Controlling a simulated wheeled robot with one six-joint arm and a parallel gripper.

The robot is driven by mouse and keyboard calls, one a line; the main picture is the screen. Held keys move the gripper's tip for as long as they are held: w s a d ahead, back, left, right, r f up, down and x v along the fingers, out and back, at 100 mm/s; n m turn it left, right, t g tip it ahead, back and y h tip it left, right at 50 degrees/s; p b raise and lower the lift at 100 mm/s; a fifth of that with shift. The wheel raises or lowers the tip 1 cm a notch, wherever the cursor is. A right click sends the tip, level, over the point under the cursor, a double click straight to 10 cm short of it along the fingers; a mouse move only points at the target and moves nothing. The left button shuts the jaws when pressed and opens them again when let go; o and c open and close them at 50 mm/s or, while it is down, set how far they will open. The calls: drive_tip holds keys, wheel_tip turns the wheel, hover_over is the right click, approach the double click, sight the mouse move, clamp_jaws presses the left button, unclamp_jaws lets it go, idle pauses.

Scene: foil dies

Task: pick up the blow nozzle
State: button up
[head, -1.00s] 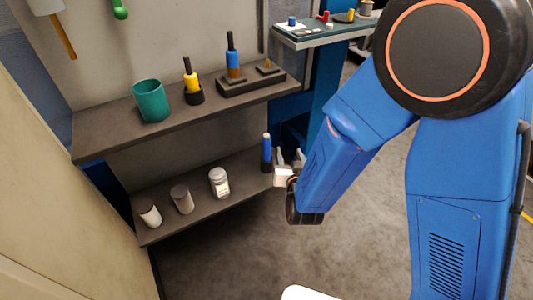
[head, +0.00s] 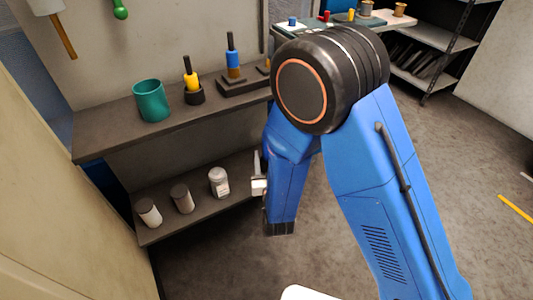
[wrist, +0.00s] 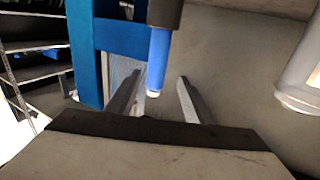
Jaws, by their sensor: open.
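A slim blue cylinder with a pale tip and a dark base, which I take to be the blow nozzle (wrist: 158,55), shows in the wrist view, upside down, its dark end at the top edge. In the head view my arm hides it. My gripper (wrist: 158,77) is open. Its two fingers point toward the nozzle, and the pale tip appears between them with gaps on both sides. I cannot tell how deep it is between them. In the head view my gripper (head: 257,166) is at the right end of the lower shelf.
A white jar (head: 218,182) and two grey-white containers, one (head: 182,198) beside the other (head: 148,212), stand on the lower shelf. The upper shelf (head: 100,131) above it holds a teal cup (head: 151,100) and a yellow tool (head: 191,82). A blue post (wrist: 84,50) stands close by.

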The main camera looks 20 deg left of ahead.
drive_tip(key=x, duration=0.5)
drive_tip(key=shift+w, duration=0.1)
drive_tip(key=shift+d+x, duration=0.15)
drive_tip(key=shift+x, duration=1.15)
drive_tip(key=shift+d+x, duration=0.15)
drive_tip(key=shift+x, duration=1.15)
drive_tip(key=shift+w+r, duration=0.1)
drive_tip(key=shift+r, duration=0.05)
clamp_jaws()
